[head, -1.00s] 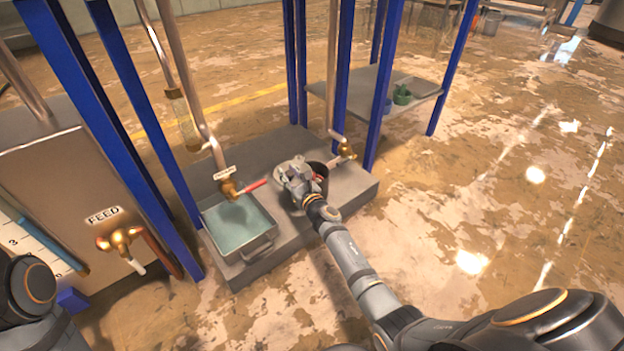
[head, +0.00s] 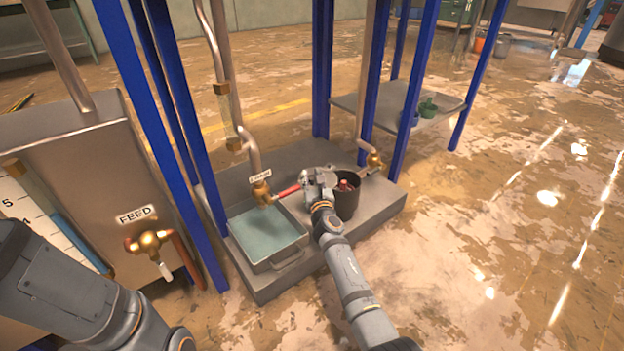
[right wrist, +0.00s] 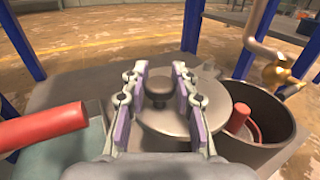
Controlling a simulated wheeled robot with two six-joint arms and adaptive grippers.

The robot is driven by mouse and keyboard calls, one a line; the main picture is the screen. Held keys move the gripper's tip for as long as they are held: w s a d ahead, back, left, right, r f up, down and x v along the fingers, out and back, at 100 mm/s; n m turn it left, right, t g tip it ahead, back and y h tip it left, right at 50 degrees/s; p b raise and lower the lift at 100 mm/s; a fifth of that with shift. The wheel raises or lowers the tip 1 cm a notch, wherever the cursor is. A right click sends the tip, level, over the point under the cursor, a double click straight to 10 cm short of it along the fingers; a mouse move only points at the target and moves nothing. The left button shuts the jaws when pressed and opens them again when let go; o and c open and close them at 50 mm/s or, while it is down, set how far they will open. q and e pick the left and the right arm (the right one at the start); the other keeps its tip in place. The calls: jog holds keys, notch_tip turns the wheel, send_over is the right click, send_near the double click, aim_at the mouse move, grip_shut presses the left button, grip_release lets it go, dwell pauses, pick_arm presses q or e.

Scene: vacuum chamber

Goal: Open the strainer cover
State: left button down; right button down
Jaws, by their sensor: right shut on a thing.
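The strainer cover (right wrist: 185,122) is a round grey metal lid with a dark knob (right wrist: 158,92) on top. My right gripper (right wrist: 159,78) is shut on this knob, one finger on each side. The strainer pot (right wrist: 270,118), dark and round, stands to the right of the cover. Its mouth is largely uncovered, with a red part (right wrist: 237,118) inside. The cover overlaps the pot's left edge in the right wrist view; I cannot tell whether they touch. In the head view my right gripper (head: 318,179) is at the left of the pot (head: 346,203). My left gripper is out of view.
A drain valve with a red handle (head: 288,191) and a pan of greenish liquid (head: 262,262) are left of the gripper. A brass valve (head: 375,161) is behind the pot. Blue posts (head: 321,70) rise around the grey plinth (head: 384,212).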

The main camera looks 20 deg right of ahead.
jog(key=shift+a+f, duration=0.1)
jog(key=shift+f, duration=0.05)
jog(key=c, duration=1.3)
grip_release()
jog(key=shift+o, duration=1.2)
